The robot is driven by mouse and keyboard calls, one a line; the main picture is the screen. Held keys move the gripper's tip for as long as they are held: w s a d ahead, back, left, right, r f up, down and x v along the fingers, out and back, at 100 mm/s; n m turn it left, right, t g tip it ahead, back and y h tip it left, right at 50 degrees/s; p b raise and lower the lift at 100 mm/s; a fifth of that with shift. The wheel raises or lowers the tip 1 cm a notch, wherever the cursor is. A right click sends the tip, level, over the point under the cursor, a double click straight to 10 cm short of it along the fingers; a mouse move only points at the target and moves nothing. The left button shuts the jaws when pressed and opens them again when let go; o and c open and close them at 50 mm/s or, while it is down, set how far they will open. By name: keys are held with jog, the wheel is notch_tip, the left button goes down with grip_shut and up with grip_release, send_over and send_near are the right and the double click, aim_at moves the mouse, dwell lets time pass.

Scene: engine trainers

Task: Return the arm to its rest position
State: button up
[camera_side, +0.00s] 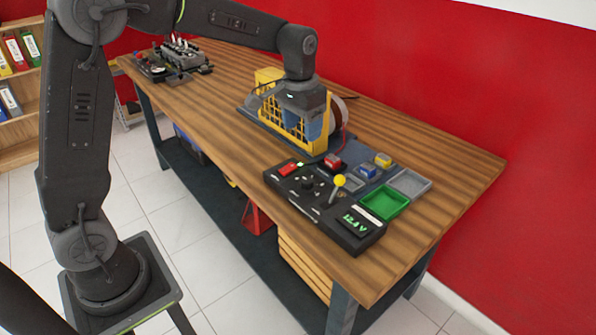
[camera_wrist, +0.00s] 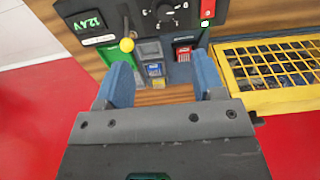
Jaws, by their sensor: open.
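My arm reaches over the wooden workbench (camera_side: 440,150), and my gripper (camera_side: 303,128) hangs beside the yellow mesh guard of the engine trainer, partly overlapping it in the side view. Its two blue fingers stand apart in the wrist view (camera_wrist: 161,62), with nothing held between them. Beyond the fingers, the wrist view shows the control panel with a yellow-knobbed lever (camera_wrist: 127,44) and small trays. I cannot tell the exact gap between my gripper and the guard.
The yellow guard (camera_wrist: 270,66) is close by on the right in the wrist view. The black control panel (camera_side: 350,229), green tray (camera_side: 384,203) and grey tray (camera_side: 410,183) are at the bench's near end. Another engine model (camera_side: 180,57) stands at the far end. A red wall (camera_side: 440,60) runs behind.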

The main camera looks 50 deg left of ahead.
jog(key=s+d+r+t, duration=0.2)
jog(key=s, duration=1)
jog(key=s+d+r+t, duration=0.2)
jog(key=s+t, duration=0.1)
jog(key=s, duration=0.9)
jog(key=shift+r, duration=0.2)
